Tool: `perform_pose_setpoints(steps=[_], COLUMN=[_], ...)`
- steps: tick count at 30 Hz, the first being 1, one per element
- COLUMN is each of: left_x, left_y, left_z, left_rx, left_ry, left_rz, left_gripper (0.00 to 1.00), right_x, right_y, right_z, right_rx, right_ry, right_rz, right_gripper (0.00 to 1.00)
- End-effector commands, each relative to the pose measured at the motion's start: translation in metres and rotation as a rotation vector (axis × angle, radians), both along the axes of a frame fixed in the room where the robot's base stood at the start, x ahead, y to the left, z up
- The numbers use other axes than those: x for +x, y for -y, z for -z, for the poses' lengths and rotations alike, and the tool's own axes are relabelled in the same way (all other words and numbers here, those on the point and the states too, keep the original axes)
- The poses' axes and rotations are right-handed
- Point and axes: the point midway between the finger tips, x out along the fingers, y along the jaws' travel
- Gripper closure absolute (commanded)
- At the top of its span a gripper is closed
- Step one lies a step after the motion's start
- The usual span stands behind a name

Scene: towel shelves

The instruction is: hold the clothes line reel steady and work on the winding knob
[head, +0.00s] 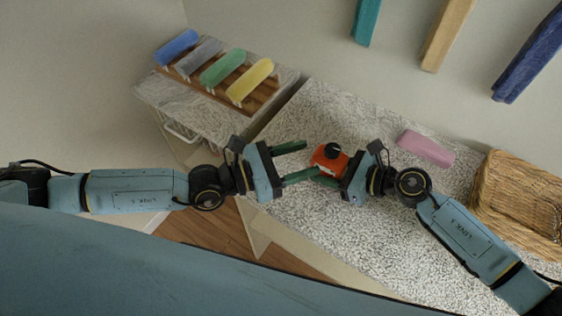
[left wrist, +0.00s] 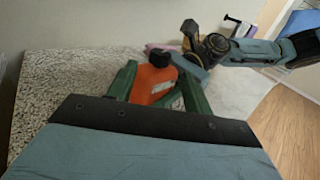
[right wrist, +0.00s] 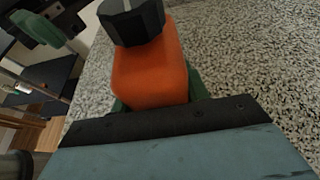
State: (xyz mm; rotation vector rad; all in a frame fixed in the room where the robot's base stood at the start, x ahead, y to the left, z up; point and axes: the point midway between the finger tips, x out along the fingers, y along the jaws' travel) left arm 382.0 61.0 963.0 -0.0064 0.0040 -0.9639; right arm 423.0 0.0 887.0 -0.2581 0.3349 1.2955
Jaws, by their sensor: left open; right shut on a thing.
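The clothes line reel is an orange body (head: 328,160) with a black knob (head: 333,149) on it, over the speckled counter. My right gripper (head: 328,167) is shut on the reel's orange body. In the right wrist view the orange body (right wrist: 152,72) rises from between the jaws, and the black ribbed knob (right wrist: 131,20) with a pale line stands at its far end. My left gripper (head: 302,161) is open and empty, its green fingers pointing at the reel from the left. In the left wrist view the reel (left wrist: 152,84) shows beyond and between the fingers.
A pink rolled towel (head: 426,148) and a wicker basket (head: 519,203) lie on the counter (head: 310,225) to the right. A rack of coloured rolled towels (head: 215,75) stands at upper left. Towels (head: 447,35) hang on the wall. The counter's front is clear.

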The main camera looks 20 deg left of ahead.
Motion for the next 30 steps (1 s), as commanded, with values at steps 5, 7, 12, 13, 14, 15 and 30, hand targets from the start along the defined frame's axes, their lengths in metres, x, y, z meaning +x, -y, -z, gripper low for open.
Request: perform_pose_setpoints(steps=[5, 7, 12, 13, 14, 15, 30], left_x=[-0.017, -0.022, -0.027, -0.027, -0.027, -0.027, -0.003], left_y=[-0.026, -0.032, -0.038, -0.039, -0.039, -0.039, -0.05], left_z=[0.0, 0.001, 0.0, 0.0, 0.0, 0.0, 0.018], left_rx=[0.003, 0.002, 0.0, 0.0, 0.0, 0.0, -0.083], left_ry=[0.001, -0.002, 0.0, 0.0, 0.0, 0.0, -0.316], left_rz=[0.0, 0.0, 0.0, 0.0, 0.001, 0.001, -0.076], left_gripper=[0.49, 0.49, 0.49, 0.49, 0.49, 0.49, 0.49], right_x=[0.0, 0.0, 0.0, 0.0, 0.0, 0.0, 0.0], right_y=[0.0, 0.0, 0.0, 0.0, 0.0, 0.0, 0.0], right_z=[0.0, 0.0, 0.0, 0.0, 0.0, 0.0, 0.0], right_rx=[0.001, 0.001, 0.001, 0.001, 0.001, 0.001, 0.001], right_ry=[0.0, 0.0, 0.0, 0.0, 0.0, 0.0, 0.0], right_rz=[0.0, 0.0, 0.0, 0.0, 0.0, 0.0, 0.0], right_gripper=[0.8, 0.8, 0.8, 0.8, 0.8, 0.8, 0.8])
